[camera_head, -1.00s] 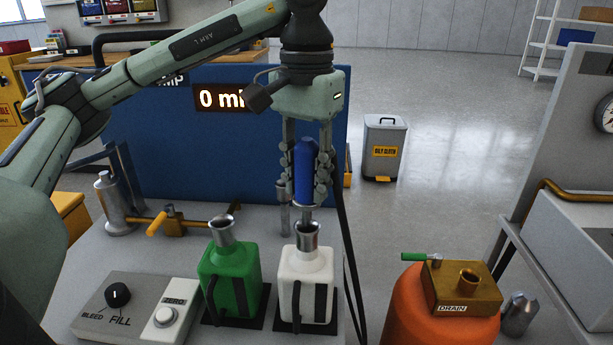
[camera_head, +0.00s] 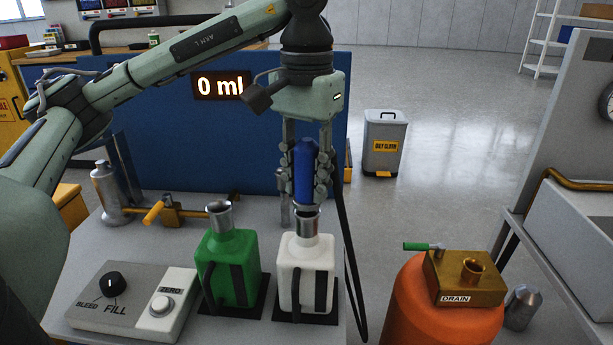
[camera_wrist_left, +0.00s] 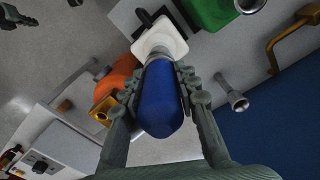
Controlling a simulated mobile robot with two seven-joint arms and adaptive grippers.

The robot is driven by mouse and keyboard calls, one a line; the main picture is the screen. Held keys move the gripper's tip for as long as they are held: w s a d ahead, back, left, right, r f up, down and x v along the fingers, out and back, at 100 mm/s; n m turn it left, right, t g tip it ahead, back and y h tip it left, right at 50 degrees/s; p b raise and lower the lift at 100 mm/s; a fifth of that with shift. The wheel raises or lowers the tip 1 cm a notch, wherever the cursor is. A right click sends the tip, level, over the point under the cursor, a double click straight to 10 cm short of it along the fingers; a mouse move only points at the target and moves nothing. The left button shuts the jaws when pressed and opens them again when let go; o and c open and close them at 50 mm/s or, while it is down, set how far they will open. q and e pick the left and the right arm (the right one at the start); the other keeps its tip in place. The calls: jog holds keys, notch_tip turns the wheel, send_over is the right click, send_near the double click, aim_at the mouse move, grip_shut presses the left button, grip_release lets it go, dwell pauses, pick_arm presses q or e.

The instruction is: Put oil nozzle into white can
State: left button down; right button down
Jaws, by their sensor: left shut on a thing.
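My left gripper (camera_head: 306,180) is shut on the blue oil nozzle (camera_head: 304,172), which hangs upright, tip down, with a dark hose running beside it. The white can (camera_head: 305,258) stands below on a dark pad, its metal funnel mouth (camera_head: 307,223) open upward. The nozzle's lower end is at the funnel mouth in the head view; I cannot tell how far inside it is. In the left wrist view the blue nozzle (camera_wrist_left: 160,100) lies between the fingers and points at the white can (camera_wrist_left: 160,38), hiding its mouth. My right gripper does not show.
A green can (camera_head: 228,262) stands left of the white can. A control box (camera_head: 137,300) with a knob and a button is at front left. An orange drum (camera_head: 440,310) with a drain stands right. The display (camera_head: 219,86) reads 0 ml.

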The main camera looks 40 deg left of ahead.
aim_at(307, 139)
pick_arm(q)
jog(key=shift+f, duration=0.35)
jog(key=c, duration=1.1)
grip_release()
jog(key=shift+o, duration=0.3)
jog(key=o, duration=0.5)
jog(key=shift+c, duration=0.2)
jog(key=shift+r+p, duration=1.75)
jog(key=shift+r, duration=1.2)
notch_tip(307, 139, up, 5)
jog(key=p, duration=0.5)
jog(key=shift+r, duration=0.1)
